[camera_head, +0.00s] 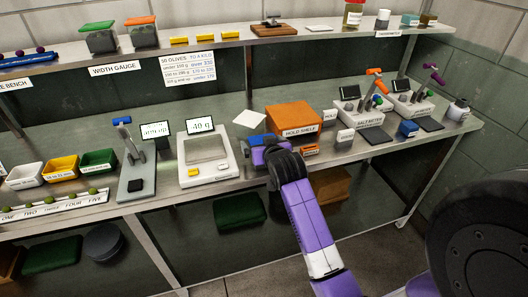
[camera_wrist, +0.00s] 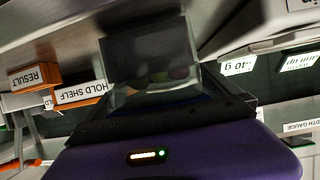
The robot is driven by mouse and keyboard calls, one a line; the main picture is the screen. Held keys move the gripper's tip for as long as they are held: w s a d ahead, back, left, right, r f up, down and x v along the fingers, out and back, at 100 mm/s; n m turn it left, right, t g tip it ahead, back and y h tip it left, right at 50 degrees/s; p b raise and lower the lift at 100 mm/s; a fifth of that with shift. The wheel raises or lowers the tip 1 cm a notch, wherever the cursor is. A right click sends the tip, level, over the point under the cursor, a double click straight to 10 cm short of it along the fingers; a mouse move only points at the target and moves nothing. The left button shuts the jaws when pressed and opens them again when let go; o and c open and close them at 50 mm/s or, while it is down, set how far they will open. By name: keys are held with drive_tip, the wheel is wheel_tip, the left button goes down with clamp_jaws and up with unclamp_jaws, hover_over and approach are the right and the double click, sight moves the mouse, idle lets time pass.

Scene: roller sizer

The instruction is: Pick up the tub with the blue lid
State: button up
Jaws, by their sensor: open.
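The tub with the blue lid (camera_head: 260,139) is on the bench in the head view, left of the orange-topped hold shelf box. My purple gripper (camera_head: 268,148) is right at it and hides most of its body. In the wrist view a dark, see-through tub (camera_wrist: 150,78) with a few round olive-like things inside stands just in front of my gripper (camera_wrist: 150,100), seen upside down. The jaws are open. Whether a finger touches the tub cannot be told.
The hold shelf box (camera_head: 300,119) is close on the right. A scale (camera_head: 208,157) is on the left, with a white card (camera_head: 249,119) behind. Tubs with green (camera_head: 98,37) and orange lids (camera_head: 141,30) stand on the upper shelf (camera_head: 200,47).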

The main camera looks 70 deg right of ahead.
drive_tip(key=shift+w+d+f, duration=0.15)
drive_tip(key=shift+d, duration=0.05)
drive_tip(key=c, duration=1.6)
